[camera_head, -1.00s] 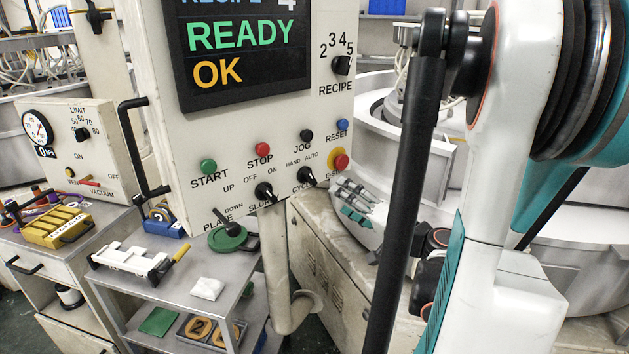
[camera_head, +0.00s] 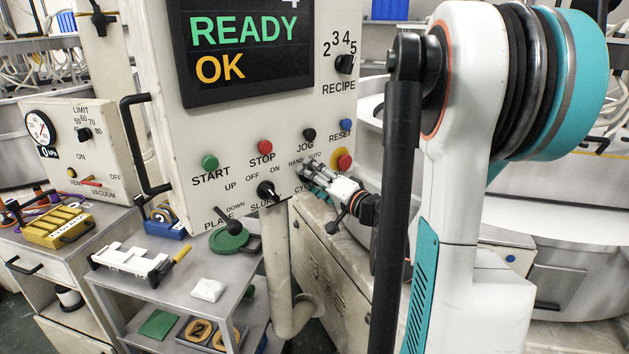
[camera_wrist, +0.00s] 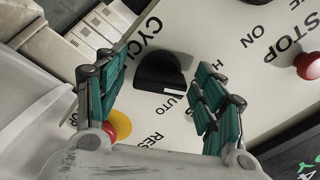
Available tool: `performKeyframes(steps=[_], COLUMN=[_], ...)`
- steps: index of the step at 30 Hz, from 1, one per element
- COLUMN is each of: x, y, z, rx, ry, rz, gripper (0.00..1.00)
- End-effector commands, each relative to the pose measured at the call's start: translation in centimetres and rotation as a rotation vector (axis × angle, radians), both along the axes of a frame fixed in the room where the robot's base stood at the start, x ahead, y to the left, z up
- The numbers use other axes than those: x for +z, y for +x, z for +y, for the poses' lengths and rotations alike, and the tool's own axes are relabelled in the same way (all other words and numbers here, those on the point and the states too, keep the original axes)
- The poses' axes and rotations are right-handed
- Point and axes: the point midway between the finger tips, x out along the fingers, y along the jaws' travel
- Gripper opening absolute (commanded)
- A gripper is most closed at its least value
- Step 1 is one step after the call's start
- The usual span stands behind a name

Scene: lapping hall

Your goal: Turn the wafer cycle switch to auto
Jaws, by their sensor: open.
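The black cycle switch knob (camera_wrist: 163,74) sits on the pale panel in the wrist view, beside the CYCLE lettering, with the AUTO label close to it and the HAND label partly behind a finger. My gripper (camera_wrist: 162,66) is open, with one teal finger on each side of the knob and a visible gap to each. In the head view my gripper (camera_head: 318,176) is at the panel's lower right, and it hides the knob there.
The red emergency button on its yellow base (camera_head: 343,160) is close to my gripper. The black jog button (camera_head: 309,134) is just above, and the slurry switch (camera_head: 267,190) is to the left. A screen (camera_head: 245,50) reads READY and OK.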

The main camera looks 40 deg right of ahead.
Motion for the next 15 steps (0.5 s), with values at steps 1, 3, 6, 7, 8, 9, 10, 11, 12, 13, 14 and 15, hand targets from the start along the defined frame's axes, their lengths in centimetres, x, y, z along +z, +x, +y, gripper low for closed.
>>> performKeyframes(steps=[1, 3, 6, 7, 8, 9, 10, 11, 12, 13, 14, 15], x=[0.0, 0.02, 0.01, 0.01, 0.01, 0.01, 0.02, 0.01, 0.0, 0.01, 0.0, 0.01], y=[0.02, 0.0, -0.01, -0.01, -0.01, -0.02, -0.02, -0.02, -0.02, -0.02, -0.03, -0.03], z=[-0.01, -0.01, -0.02, -0.02, -0.02, -0.02, -0.03, -0.02, -0.02, -0.03, -0.02, -0.03], rx=[0.0, 0.0, 0.0, 0.0, 0.0, 0.0, 0.0, 0.0, 0.0, 0.0, 0.0, 0.0], ry=[0.0, 0.0, 0.0, 0.0, 0.0, 0.0, 0.0, 0.0, 0.0, 0.0, 0.0, 0.0], rz=[0.0, 0.0, 0.0, 0.0, 0.0, 0.0, 0.0, 0.0, 0.0, 0.0, 0.0, 0.0], gripper=[0.63, 0.63, 0.57, 0.5, 0.43, 0.34, 0.27, 0.2, 0.19, 0.19, 0.19, 0.19])
